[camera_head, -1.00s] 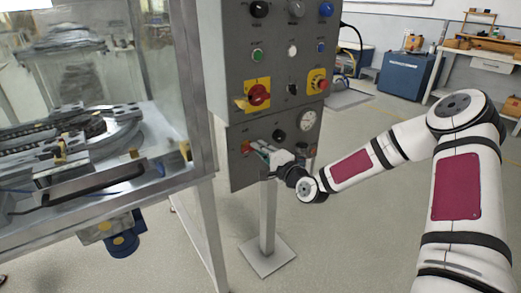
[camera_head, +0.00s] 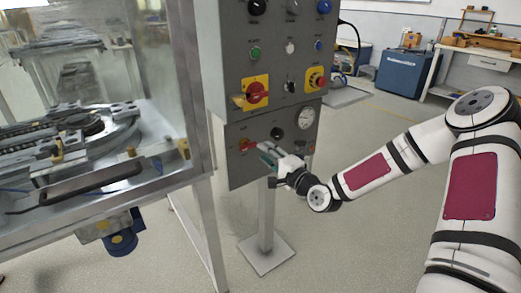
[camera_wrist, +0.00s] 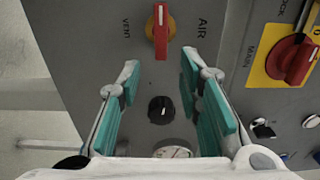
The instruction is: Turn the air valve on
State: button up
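The air valve (camera_wrist: 161,32) is a red lever handle on a yellow base, at the top middle of the wrist view. The label AIR is to its right and VENT to its left; the lever runs up and down the picture between them. In the head view the valve (camera_head: 245,145) is at the left of the lower grey panel. My gripper (camera_wrist: 157,76) has two teal-padded fingers spread apart, with nothing between the tips. The lever lies beyond the fingertips, roughly centred between them, and appears untouched. In the head view my gripper (camera_head: 264,150) is just right of the valve.
A black knob (camera_wrist: 161,109) and a gauge (camera_wrist: 173,152) are on the same panel. The red main switch (camera_wrist: 292,58) on its yellow plate is at the right. A glass-walled machine enclosure (camera_head: 160,90) stands left of the panel. The floor at right is open.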

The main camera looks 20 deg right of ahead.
jog(key=v, duration=0.7)
jog(key=shift+s, duration=0.1)
jog(key=s+a+f+n+g+h, duration=0.1)
jog(key=s+f+n+g+h, duration=0.35)
jog(key=s+n+g, duration=0.45)
jog(key=s+d+r+n+g+h, duration=0.1)
jog(key=s+r+n+g+h, duration=0.3)
jog(key=s+r, duration=0.95)
jog(key=s+a+r+n+g+y, duration=0.1)
jog(key=s+a+r+g, duration=0.15)
jog(key=s, duration=0.75)
jog(key=s+a+r+g+y, duration=0.1)
jog(key=s+a+r+y, duration=0.15)
jog(key=s, duration=0.75)
notch_tip(320, 180, up, 21)
jog(key=t+p, duration=0.3)
jog(key=p, duration=1.6)
jog(key=shift+w+a+r+n+h+p, duration=0.2)
jog(key=shift+w+a+n+h+p, duration=0.1)
jog(key=shift+w+a+p, duration=0.15)
